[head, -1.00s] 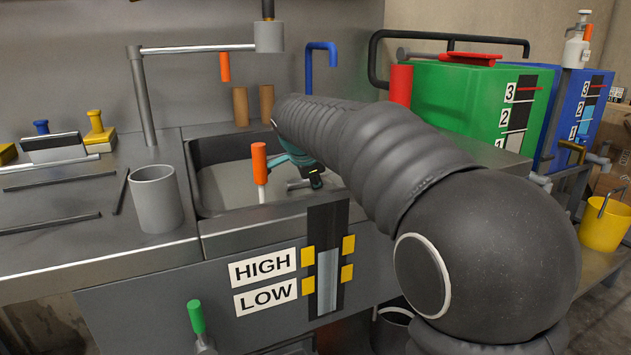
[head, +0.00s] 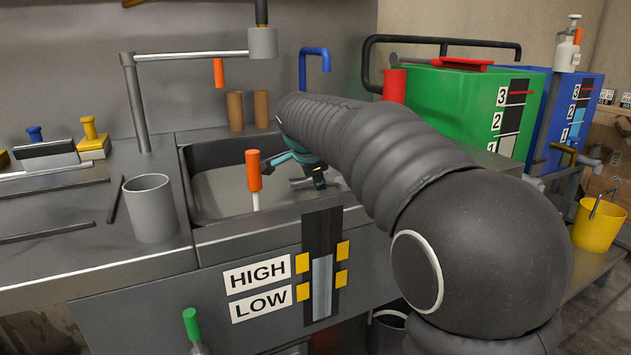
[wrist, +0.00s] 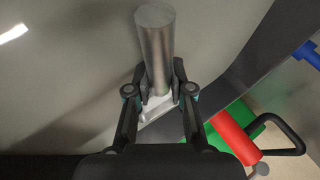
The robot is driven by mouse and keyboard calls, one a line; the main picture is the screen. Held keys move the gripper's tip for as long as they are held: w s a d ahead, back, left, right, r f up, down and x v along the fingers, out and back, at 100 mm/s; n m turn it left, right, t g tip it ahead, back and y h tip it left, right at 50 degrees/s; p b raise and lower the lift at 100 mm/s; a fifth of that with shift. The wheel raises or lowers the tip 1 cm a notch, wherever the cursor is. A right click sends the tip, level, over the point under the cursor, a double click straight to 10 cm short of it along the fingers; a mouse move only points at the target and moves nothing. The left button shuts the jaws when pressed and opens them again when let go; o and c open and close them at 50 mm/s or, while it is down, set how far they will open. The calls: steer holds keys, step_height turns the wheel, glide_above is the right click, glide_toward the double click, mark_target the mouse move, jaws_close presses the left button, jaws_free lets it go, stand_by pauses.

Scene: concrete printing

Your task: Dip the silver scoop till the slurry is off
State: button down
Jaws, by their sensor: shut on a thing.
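The silver scoop (wrist: 157,50) shows in the wrist view as a smooth grey metal cylinder between my fingers. My gripper (wrist: 161,90) is shut on it. In the head view my gripper (head: 314,178) is low over the right part of the sink basin (head: 205,215), and a short grey piece of the scoop (head: 300,184) shows beside it. My arm hides part of the basin there. The basin holds a flat grey surface. I cannot tell how deep the scoop sits or whether slurry is on it.
An orange-handled rod (head: 254,172) stands at the basin's front edge. A grey cup (head: 150,208) stands on the counter to the left. Two brown cylinders (head: 235,110) stand behind the basin. A green tank (head: 455,105) and a blue tank (head: 575,115) are to the right.

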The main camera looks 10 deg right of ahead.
step_height(320, 180, up, 18)
steer(key=p, duration=0.9)
steer(key=shift+f, duration=0.15)
stand_by(1.3)
